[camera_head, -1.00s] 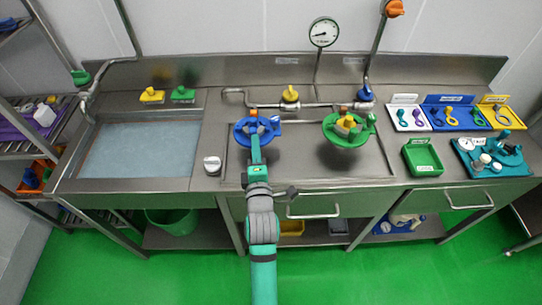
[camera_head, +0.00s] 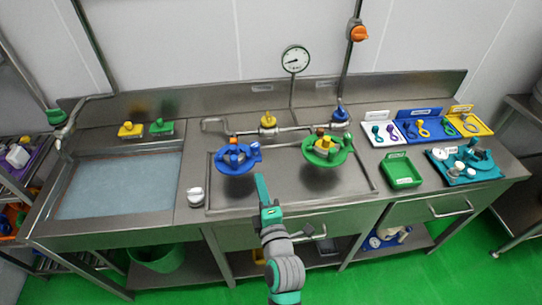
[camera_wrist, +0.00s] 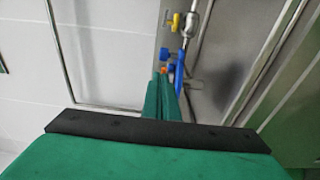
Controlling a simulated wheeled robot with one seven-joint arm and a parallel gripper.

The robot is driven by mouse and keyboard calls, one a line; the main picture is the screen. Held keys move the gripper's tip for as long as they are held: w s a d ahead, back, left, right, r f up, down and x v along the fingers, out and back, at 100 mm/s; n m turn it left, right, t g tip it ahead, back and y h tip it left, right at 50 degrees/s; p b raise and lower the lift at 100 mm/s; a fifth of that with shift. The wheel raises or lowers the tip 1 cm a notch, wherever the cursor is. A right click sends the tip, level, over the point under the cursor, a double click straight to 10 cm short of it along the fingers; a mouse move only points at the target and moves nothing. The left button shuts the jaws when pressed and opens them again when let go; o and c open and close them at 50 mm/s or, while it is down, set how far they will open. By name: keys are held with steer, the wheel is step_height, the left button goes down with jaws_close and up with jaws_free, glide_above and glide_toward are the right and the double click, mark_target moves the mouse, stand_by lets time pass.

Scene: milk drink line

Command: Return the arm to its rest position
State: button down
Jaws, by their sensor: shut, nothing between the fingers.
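My gripper (camera_head: 261,188) is at the end of my green and grey arm, over the front part of the steel counter (camera_head: 330,205). It is shut and empty. The blue round fixture (camera_head: 232,168) stands just behind and to the left of its tip, apart from it. The green round fixture (camera_head: 322,162) stands to its right. In the wrist view the closed green fingers (camera_wrist: 163,95) point toward the wall and the counter pipes. A blue part and an orange part show beyond the fingertips there.
A water-filled sink (camera_head: 120,185) is at the left. A white knob (camera_head: 196,197) sits near the counter's front. A green tray (camera_head: 402,172), a teal tray (camera_head: 487,177) with parts, and white, blue and yellow trays are at the right. A pressure gauge (camera_head: 295,58) stands at the back.

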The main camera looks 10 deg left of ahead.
steer(key=s+d+f+m+h, duration=0.3)
steer(key=s+d+f+m, duration=0.3)
steer(key=s, duration=0.2)
steer(key=s+d+f+m+h, duration=0.2)
steer(key=s+d+f+m, duration=0.4)
steer(key=s, duration=0.3)
steer(key=s+m+h, duration=0.2)
steer(key=s+m, duration=0.9)
steer(key=s, duration=0.7)
steer(key=shift+d+r+g+h, duration=0.15)
steer(key=shift+d+g+h, duration=0.25)
steer(key=shift+d, duration=0.05)
steer(key=shift+s+a, duration=0.1)
steer(key=shift+a, duration=0.05)
